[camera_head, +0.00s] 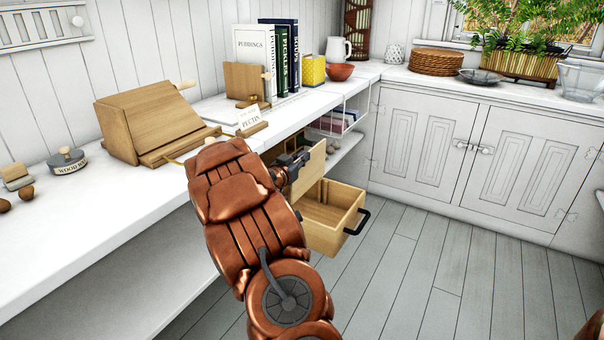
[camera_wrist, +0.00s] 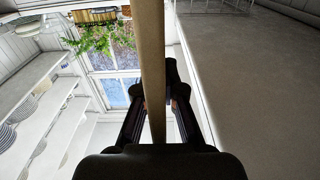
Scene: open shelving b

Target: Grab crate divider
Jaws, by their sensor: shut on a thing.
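The crate divider (camera_head: 311,170) is a thin, light wooden panel. In the head view it stands above the open wooden crate (camera_head: 325,219), in front of the counter's edge. My gripper (camera_head: 290,165) is shut on the divider; my copper-coloured arm hides part of the hold. In the wrist view the divider (camera_wrist: 152,70) shows edge-on as a tall narrow strip between the two dark fingers of my gripper (camera_wrist: 155,100). The crate has a black handle on its right end and its inside looks empty where I see it. Whether the divider's lower edge touches the crate is unclear.
The white counter (camera_head: 90,235) runs along the left, bearing a wooden box (camera_head: 150,118), a pectin card (camera_head: 249,118), books (camera_head: 262,60) and a red bowl (camera_head: 340,72). A wire rack (camera_head: 345,122) hangs below its edge. The grey floor (camera_head: 430,270) to the right is clear before the cabinets.

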